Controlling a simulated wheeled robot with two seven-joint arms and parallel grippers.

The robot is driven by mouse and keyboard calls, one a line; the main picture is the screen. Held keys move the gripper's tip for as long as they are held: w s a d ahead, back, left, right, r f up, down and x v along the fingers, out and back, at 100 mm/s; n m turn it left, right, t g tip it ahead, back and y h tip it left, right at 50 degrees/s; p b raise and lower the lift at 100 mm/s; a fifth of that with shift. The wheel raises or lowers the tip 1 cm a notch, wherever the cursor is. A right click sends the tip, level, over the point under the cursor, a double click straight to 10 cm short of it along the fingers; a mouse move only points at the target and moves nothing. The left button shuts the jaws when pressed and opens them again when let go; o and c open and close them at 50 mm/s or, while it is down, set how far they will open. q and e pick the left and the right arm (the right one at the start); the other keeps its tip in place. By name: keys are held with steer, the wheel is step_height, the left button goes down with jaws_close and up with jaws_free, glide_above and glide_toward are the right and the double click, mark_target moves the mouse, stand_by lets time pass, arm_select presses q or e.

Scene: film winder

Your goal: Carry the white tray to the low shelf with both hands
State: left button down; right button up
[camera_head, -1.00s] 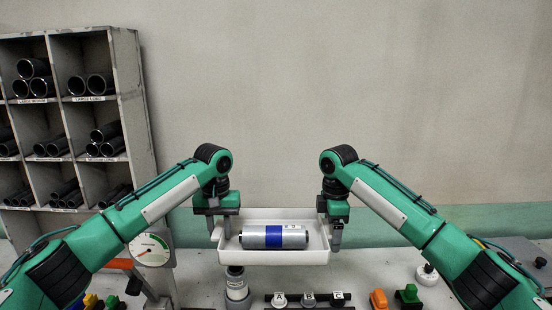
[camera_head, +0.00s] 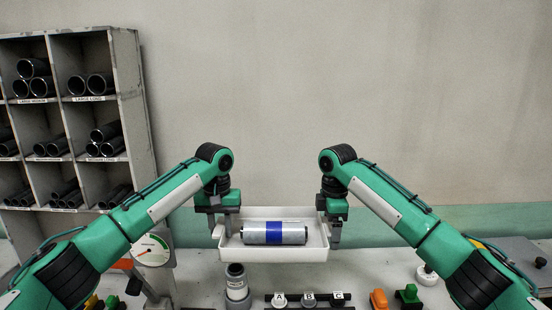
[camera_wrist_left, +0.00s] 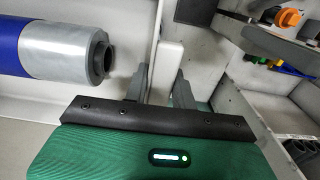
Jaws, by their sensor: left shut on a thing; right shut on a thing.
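The white tray (camera_head: 272,256) is held up between my two grippers in the head view, above the bench. A silver film roll with a blue band (camera_head: 274,232) lies inside it. My left gripper (camera_head: 227,224) is shut on the tray's left edge.
A grey rack of dark tubes (camera_head: 120,75) stands at the left. A round dial gauge (camera_head: 150,250), a dark cylinder (camera_head: 237,282), a labelled row of knobs (camera_head: 308,299), and orange (camera_head: 379,299) and green (camera_head: 408,294) pieces are on the bench (camera_head: 365,270). No low shelf is identifiable.

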arm_select(q)
steer(key=s, duration=1.4)
arm_select(e)
steer(key=s, duration=1.4)
steer(key=shift+s, duration=0.15)
arm_select(q)
steer(key=shift+s, duration=0.1)
arm_select(e)
steer(key=shift+a, duration=0.15)
